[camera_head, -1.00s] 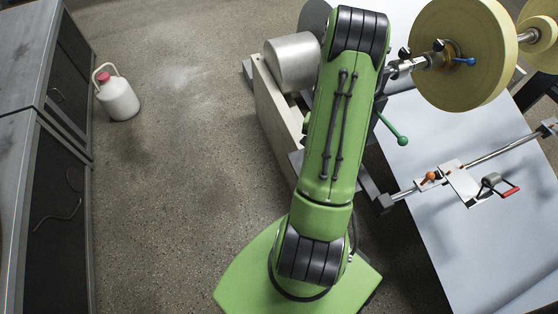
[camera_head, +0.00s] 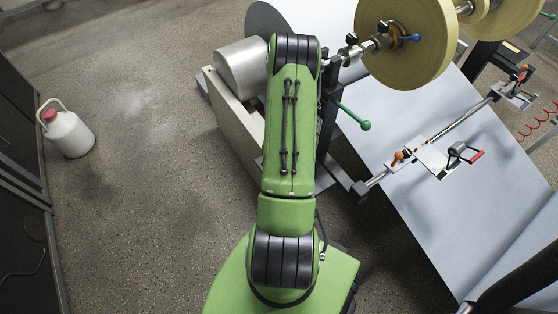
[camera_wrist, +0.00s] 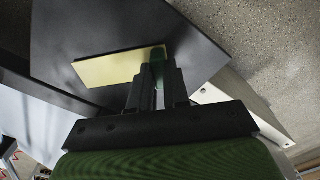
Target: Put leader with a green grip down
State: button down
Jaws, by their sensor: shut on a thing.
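In the wrist view my gripper (camera_wrist: 157,92) is shut on the green grip (camera_wrist: 158,66) of the leader. The leader's pale yellow flat sheet (camera_wrist: 112,66) extends to the left of the fingers. It appears over a large dark flat panel (camera_wrist: 80,30); I cannot tell whether it touches the panel. In the head view my arm hides the gripper and the leader.
Yellowish rolls (camera_head: 405,45) sit on a shaft at the upper right. A green-knobbed lever (camera_head: 362,124) sticks out right of my arm. A pale sheet (camera_head: 400,200) slopes below. A metal cylinder (camera_head: 240,66) is left of my arm. A white jug (camera_head: 68,136) stands on open floor.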

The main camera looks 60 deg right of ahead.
jog(key=c, duration=1.1)
grip_release()
jog(key=shift+f, duration=0.15)
notch_tip(320, 180, up, 12)
jog(key=p, duration=0.4)
jog(key=w+a+r+n+t+h, duration=0.1)
jog(key=w+a+r+n, duration=0.25)
jog(key=a+r, duration=0.55)
jog(key=w+a+r+n+t+h, duration=0.1)
jog(key=w+a+r+n, duration=0.25)
jog(key=a+r, duration=0.45)
jog(key=s+a+r+n+t+y, duration=0.1)
jog(key=s+a+r+n, duration=0.2)
jog(key=s+a+r, duration=0.2)
jog(key=s+a+r+n+t+y, duration=0.1)
jog(key=s+a+r+n, duration=0.3)
jog(key=a, duration=0.5)
notch_tip(320, 180, up, 2)
jog(key=shift+s+a+r+t, duration=0.1)
jog(key=shift+s+a+t, duration=0.2)
jog(key=shift+t, duration=0.5)
